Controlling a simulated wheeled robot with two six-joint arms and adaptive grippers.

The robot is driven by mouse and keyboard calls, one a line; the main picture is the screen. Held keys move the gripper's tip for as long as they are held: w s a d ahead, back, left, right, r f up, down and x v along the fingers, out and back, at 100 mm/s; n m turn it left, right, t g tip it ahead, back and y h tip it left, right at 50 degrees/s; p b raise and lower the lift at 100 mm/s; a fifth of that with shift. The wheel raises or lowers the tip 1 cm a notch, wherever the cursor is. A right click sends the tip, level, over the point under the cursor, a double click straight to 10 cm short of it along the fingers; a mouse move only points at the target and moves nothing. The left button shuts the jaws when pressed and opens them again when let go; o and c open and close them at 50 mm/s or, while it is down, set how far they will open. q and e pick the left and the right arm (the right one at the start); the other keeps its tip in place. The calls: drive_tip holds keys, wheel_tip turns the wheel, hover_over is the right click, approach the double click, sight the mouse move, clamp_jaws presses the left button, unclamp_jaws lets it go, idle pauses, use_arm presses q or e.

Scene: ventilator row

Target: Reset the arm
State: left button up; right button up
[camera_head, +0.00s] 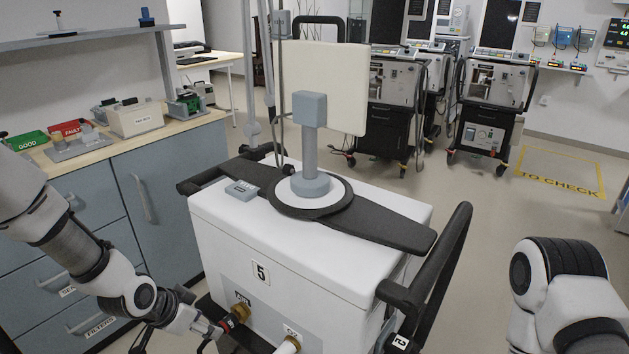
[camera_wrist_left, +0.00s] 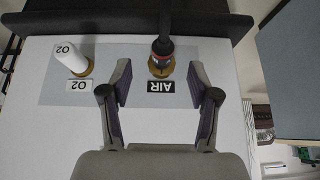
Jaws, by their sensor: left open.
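My left gripper (camera_head: 200,327) is at the front of the white ventilator (camera_head: 262,243) marked 5, by its AIR port (camera_head: 238,313). In the left wrist view my left gripper (camera_wrist_left: 159,68) is open, its two fingers apart on either side of the AIR label (camera_wrist_left: 160,87). A black hose end with a red band (camera_wrist_left: 162,48) sits at the brass AIR port ahead of the fingertips; I see no finger closed on it. The white O2 hose end (camera_wrist_left: 68,53) sits at the neighbouring brass port. My right arm shows at the right edge, its gripper out of view.
A blue-grey cabinet (camera_head: 160,190) with a wooden top stands left, holding GOOD (camera_head: 27,141) and FAULT (camera_head: 70,129) trays. A black handle (camera_head: 440,265) juts from the ventilator's right. Other ventilators (camera_head: 490,105) stand behind. Floor marked TO CHECK (camera_head: 560,172) is clear.

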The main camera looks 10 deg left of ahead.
use_arm(q)
drive_tip(key=s+d+f+n+g+y+p, duration=0.1)
drive_tip(key=s+f+n+g+p, duration=0.1)
drive_tip(key=s, duration=1)
drive_tip(key=s+d+f+n+g+y+p, duration=0.2)
drive_tip(key=s+f+p, duration=0.4)
drive_tip(key=s, duration=0.7)
wheel_tip(320, 180, down, 2)
drive_tip(key=shift+f+n+g, duration=0.15)
drive_tip(key=shift+n+g, duration=0.45)
drive_tip(key=shift+n, duration=0.6)
drive_tip(key=shift+d, duration=0.15)
